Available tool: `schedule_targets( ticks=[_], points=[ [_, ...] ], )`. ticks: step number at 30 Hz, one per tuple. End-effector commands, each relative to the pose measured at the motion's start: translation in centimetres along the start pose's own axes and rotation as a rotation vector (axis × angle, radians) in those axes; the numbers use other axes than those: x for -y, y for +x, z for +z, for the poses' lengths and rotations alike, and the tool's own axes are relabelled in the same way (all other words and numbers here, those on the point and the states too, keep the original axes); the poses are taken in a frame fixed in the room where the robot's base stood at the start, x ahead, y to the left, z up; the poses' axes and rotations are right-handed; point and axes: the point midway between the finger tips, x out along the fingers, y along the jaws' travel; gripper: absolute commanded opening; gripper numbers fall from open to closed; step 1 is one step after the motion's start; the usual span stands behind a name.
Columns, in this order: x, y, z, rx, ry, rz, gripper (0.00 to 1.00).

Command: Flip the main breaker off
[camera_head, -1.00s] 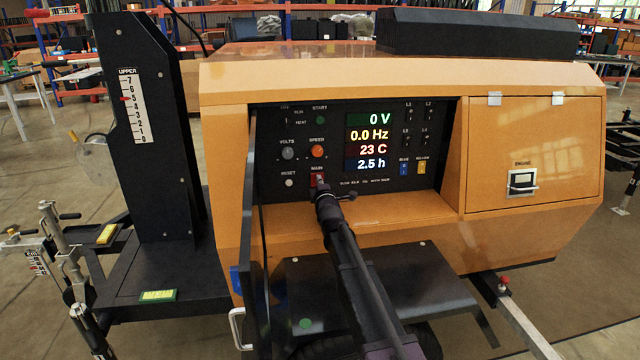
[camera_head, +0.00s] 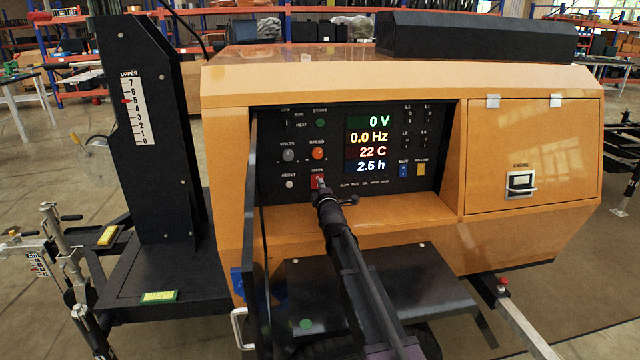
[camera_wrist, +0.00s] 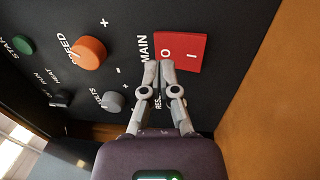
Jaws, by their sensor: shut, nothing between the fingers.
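The main breaker is a red rocker (camera_wrist: 186,52) marked O and I, beside the word MAIN on the black control panel. In the head view the red breaker (camera_head: 317,180) shows just above my gripper (camera_head: 322,190). In the wrist view my gripper (camera_wrist: 166,66) is shut and empty, with its fingertips at the O end of the breaker. I cannot tell whether the tips touch it. The panel display (camera_head: 371,143) reads 0 V, 0.0 Hz, 22 C and 2.5 h.
An orange speed knob (camera_wrist: 88,53), a grey volts knob (camera_wrist: 113,102) and a green start button (camera_wrist: 22,44) are near the breaker. An open panel door (camera_head: 252,240) stands left of my arm. The orange housing (camera_head: 400,230) has a ledge below the panel.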

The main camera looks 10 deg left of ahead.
Motion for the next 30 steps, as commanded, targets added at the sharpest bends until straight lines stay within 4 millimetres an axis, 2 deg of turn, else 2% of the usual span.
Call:
schedule_targets(
  ticks=[12, 18, 24, 30],
  points=[
    [-1.8, -6.9, 0.0, -0.002, 0.000, 0.000, 0.00],
    [-2.5, -9.4, 0.1, -0.001, -0.001, 0.000, 0.00],
    [-2.7, -10.6, 0.1, 0.000, -0.001, 0.000, 0.00],
    [-2.7, -10.8, 0.2, 0.000, -0.001, 0.000, 0.00]
  ],
)
